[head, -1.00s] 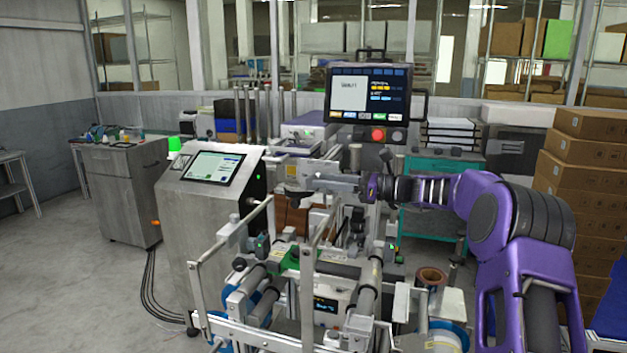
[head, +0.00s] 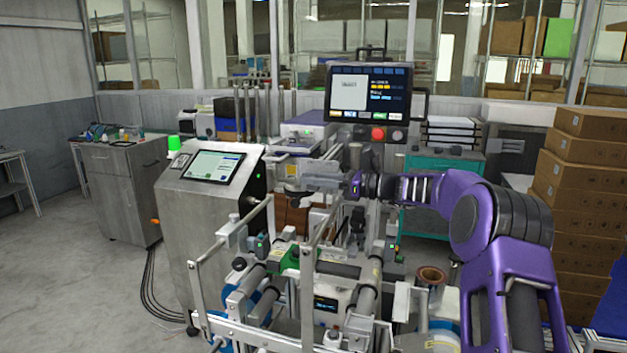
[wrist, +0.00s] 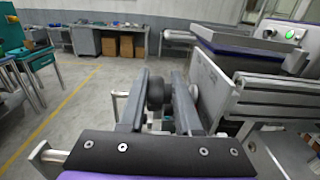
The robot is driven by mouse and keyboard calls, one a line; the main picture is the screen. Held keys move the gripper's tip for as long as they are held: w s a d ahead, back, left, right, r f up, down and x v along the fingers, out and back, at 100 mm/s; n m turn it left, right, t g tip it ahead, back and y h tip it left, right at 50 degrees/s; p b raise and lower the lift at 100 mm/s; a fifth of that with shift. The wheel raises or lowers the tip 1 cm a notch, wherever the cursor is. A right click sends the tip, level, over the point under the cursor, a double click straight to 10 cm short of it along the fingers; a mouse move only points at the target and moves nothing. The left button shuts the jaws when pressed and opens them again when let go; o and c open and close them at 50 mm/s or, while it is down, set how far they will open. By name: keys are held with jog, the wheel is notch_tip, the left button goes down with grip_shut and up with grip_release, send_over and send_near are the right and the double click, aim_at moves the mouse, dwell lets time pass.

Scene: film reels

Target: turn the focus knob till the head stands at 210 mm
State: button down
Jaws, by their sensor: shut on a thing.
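My gripper (wrist: 160,84) has its two long grey fingers around a dark round knob (wrist: 156,93), which I take for the focus knob, and is shut on it. In the head view my gripper (head: 308,181) reaches in from the right at the machine's middle, at the upper end of its frame. I cannot make out the head's height scale or any 210 mm mark. The monitor (head: 368,92) behind the machine is lit, but its text is too small to read.
A steel console (head: 212,165) with a tilted touchscreen and green lamp stands left of the machine. Rails and rollers (head: 262,290) fill the front. Stacked cartons (head: 577,190) stand at the right. The wrist view shows open floor (wrist: 75,95) on the left and a metal machine panel (wrist: 212,90) on the right.

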jog(key=shift+s+a+f+g+h, duration=0.15)
jog(key=shift+s+g+h, duration=0.05)
jog(key=shift+g+h, duration=0.1)
jog(key=shift+a+g+h+p, duration=0.15)
jog(key=shift+g+h+p, duration=0.3)
jog(key=shift+h, duration=0.65)
jog(key=h, duration=0.2)
jog(key=g+h, duration=0.1)
jog(key=h, duration=0.1)
jog(key=shift+w+a+f, duration=0.1)
jog(key=shift+w+a, duration=0.05)
jog(key=shift+a, duration=0.05)
jog(key=shift+g+h, duration=0.25)
jog(key=shift+h, duration=0.55)
jog(key=shift+r+h, duration=0.3)
jog(key=c, duration=0.9)
grip_release()
jog(key=shift+o, duration=0.6)
jog(key=shift+s+r, duration=0.15)
jog(key=shift+s, duration=0.1)
jog(key=shift+w+f, duration=0.1)
jog(key=shift+f, duration=0.2)
